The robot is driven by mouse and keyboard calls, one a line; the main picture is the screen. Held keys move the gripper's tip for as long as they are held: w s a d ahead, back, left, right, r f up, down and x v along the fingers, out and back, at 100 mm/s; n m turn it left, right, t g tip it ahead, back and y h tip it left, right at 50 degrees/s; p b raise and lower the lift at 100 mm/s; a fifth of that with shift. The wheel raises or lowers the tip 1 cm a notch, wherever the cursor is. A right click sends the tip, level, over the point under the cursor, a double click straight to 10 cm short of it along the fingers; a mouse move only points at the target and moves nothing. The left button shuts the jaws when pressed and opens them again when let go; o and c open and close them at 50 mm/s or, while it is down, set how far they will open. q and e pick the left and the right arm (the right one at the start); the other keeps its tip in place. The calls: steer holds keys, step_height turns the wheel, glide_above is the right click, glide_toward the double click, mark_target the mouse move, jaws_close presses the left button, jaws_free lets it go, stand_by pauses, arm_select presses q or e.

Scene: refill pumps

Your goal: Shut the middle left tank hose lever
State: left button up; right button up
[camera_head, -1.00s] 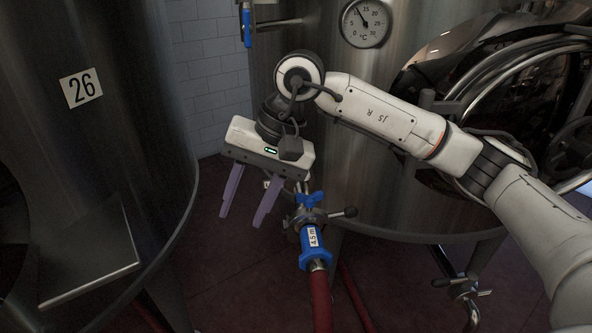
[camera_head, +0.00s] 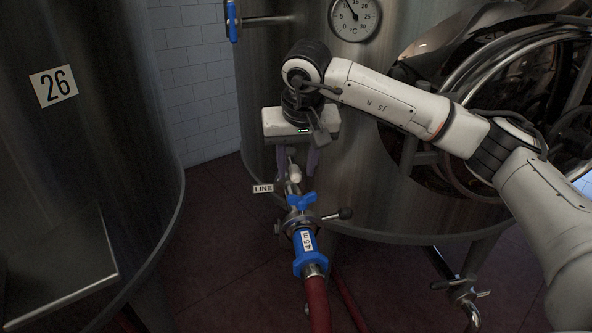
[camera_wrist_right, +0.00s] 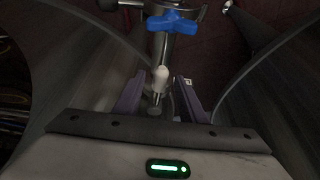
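The tank hose lever, a short handle with a white knob (camera_head: 295,173), stands above the pipe outlet at the front of the middle tank (camera_head: 350,190). In the right wrist view the white knob (camera_wrist_right: 161,76) lies between the two purple fingers, with gaps on both sides. My right gripper (camera_head: 297,168) points down over it, fingers spread. A blue wing-shaped handle (camera_head: 302,203) sits just below; it also shows in the right wrist view (camera_wrist_right: 173,22). My left gripper is not in view.
A small LINE tag (camera_head: 263,188) hangs left of the lever. Tank 26 (camera_head: 110,150) stands left, with open floor between.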

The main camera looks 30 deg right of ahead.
steer(key=shift+w+f, duration=0.15)
steer(key=shift+f, duration=0.2)
jaws_close()
